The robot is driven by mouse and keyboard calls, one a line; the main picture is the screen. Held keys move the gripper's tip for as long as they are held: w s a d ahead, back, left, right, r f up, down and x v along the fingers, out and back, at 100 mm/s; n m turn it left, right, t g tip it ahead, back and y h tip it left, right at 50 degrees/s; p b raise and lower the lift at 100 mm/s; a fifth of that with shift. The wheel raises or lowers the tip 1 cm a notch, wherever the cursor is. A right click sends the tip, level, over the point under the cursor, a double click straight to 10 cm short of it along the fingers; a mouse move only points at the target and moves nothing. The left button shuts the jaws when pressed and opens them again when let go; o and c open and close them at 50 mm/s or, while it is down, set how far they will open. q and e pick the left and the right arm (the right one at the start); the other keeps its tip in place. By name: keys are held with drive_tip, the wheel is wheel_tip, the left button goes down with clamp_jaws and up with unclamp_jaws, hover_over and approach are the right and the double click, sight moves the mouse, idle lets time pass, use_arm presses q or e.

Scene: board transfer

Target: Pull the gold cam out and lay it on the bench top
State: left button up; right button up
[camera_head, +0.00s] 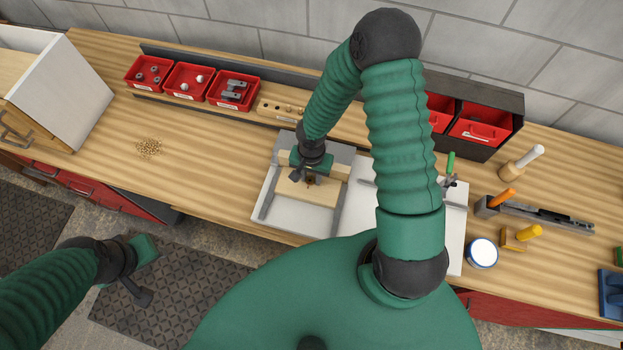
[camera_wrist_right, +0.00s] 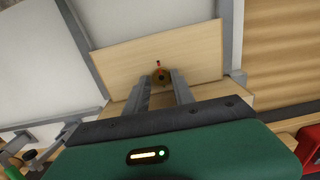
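The gold cam (camera_wrist_right: 160,75) is a small gold-brown piece with a red tip, at the pale wooden board (camera_wrist_right: 190,50) in the right wrist view. In the head view the cam (camera_head: 310,182) shows as a small dark brown spot on the board (camera_head: 322,193), which sits in a grey-white tray (camera_head: 263,205). My right gripper (camera_wrist_right: 161,80) is over the board, its two fingers apart on either side of the cam. I cannot tell whether they touch it. My left gripper (camera_head: 146,270) hangs off the bench front at lower left; its finger opening is unclear.
Red bins (camera_head: 188,80) stand along the back of the wooden bench (camera_head: 215,150). A white panel (camera_head: 453,230) lies right of the tray, partly behind my arm. Tools with orange handles (camera_head: 503,197) and a round tin (camera_head: 482,253) are farther right. The bench left of the tray is mostly clear.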

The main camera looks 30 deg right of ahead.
drive_tip(key=shift+d, duration=0.15)
drive_tip(key=shift+c, duration=1.2)
drive_tip(key=shift+w+a, duration=0.1)
drive_tip(key=shift+a, duration=0.4)
clamp_jaws()
drive_tip(key=shift+d+r+p, duration=0.3)
drive_tip(key=shift+a+r, duration=0.1)
drive_tip(key=shift+r, duration=0.25)
drive_tip(key=shift+a+r+p, duration=0.25)
drive_tip(key=shift+r+p, duration=0.3)
drive_tip(key=shift+p, duration=0.05)
drive_tip(key=shift+r, duration=0.1)
use_arm(q)
drive_tip(key=shift+a+r, duration=0.55)
drive_tip(key=shift+r, duration=0.3)
use_arm(e)
drive_tip(key=shift+d, duration=0.1)
use_arm(q)
drive_tip(key=shift+w+d, duration=0.1)
drive_tip(key=shift+d, duration=0.1)
use_arm(e)
drive_tip(key=shift+d, duration=0.15)
